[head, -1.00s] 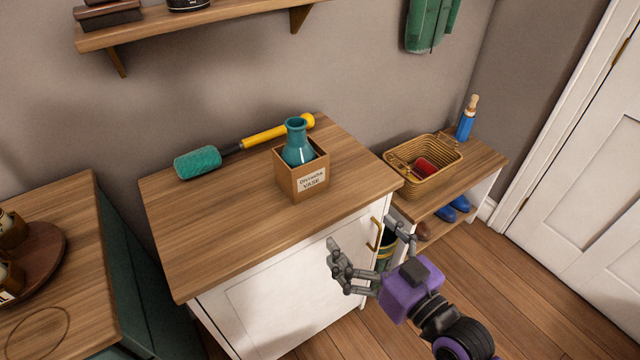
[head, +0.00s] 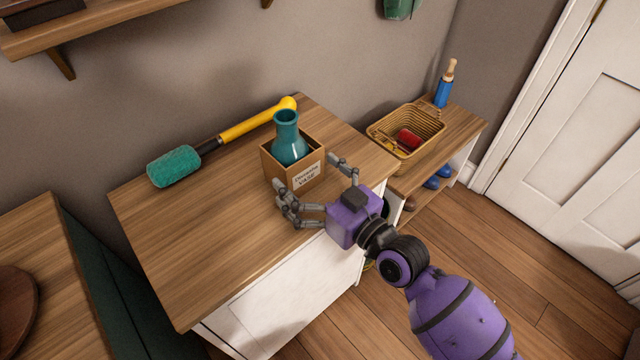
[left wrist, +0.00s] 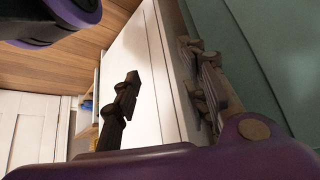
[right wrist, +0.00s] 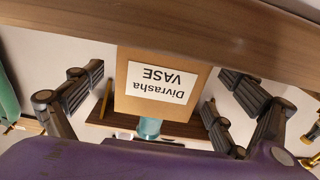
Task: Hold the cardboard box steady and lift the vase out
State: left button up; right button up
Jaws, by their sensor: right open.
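In the right wrist view the box (right wrist: 125,102) appears upside down between the open fingers (right wrist: 158,88), with a bit of the vase (right wrist: 149,127) below. My left gripper (left wrist: 163,75) shows only in its wrist view, open and empty beside a white cabinet panel.
A yellow-handled duster (head: 245,127) with a teal head lies behind the box. A wicker basket (head: 432,141) with a red item stands on the lower bench to the right, near a blue bottle-like object (head: 444,90).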

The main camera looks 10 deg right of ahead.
jog(key=shift+x, duration=0.85)
jog(key=c, duration=1.2)
jog(key=shift+c, duration=0.2)
